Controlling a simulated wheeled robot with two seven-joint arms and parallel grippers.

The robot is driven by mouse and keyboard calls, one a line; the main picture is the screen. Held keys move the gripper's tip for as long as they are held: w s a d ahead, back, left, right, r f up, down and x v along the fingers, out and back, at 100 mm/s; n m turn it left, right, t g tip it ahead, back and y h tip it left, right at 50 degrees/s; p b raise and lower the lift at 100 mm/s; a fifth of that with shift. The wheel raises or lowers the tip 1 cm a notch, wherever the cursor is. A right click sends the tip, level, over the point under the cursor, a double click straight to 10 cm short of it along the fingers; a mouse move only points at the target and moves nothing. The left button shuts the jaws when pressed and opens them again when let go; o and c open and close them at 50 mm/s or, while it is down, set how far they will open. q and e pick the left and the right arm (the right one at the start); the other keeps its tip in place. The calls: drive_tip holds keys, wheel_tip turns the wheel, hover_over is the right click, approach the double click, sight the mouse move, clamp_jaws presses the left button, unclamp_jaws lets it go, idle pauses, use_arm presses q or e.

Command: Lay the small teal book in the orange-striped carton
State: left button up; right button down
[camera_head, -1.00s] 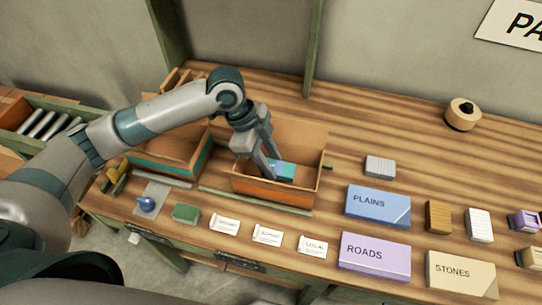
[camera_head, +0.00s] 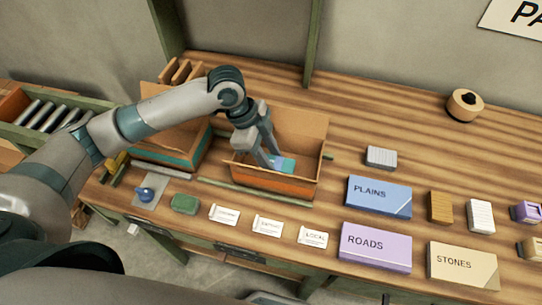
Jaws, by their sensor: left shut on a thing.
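The orange-striped carton (camera_head: 268,183) stands open on the wooden table, its back flap raised. The small teal book (camera_head: 287,164) is inside the carton's opening, partly hidden by my gripper and the front wall. My left gripper (camera_head: 270,163) reaches down into the carton from above and is shut on the teal book. I cannot tell whether the book touches the carton floor. My right gripper is not in view.
A teal-striped carton (camera_head: 157,156) stands just left. Labelled cards (camera_head: 268,227) and a green block (camera_head: 185,204) lie along the front edge. Large books, blue PLAINS (camera_head: 372,197), purple ROADS (camera_head: 376,247) and cream STONES (camera_head: 462,266), lie right. The back right table is mostly clear.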

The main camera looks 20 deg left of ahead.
use_arm(q)
drive_tip(key=shift+f, duration=0.65)
drive_tip(key=o, duration=1.2)
wheel_tip(320, 180, up, 17)
drive_tip(key=p, duration=1.3)
drive_tip(key=shift+s, duration=0.15)
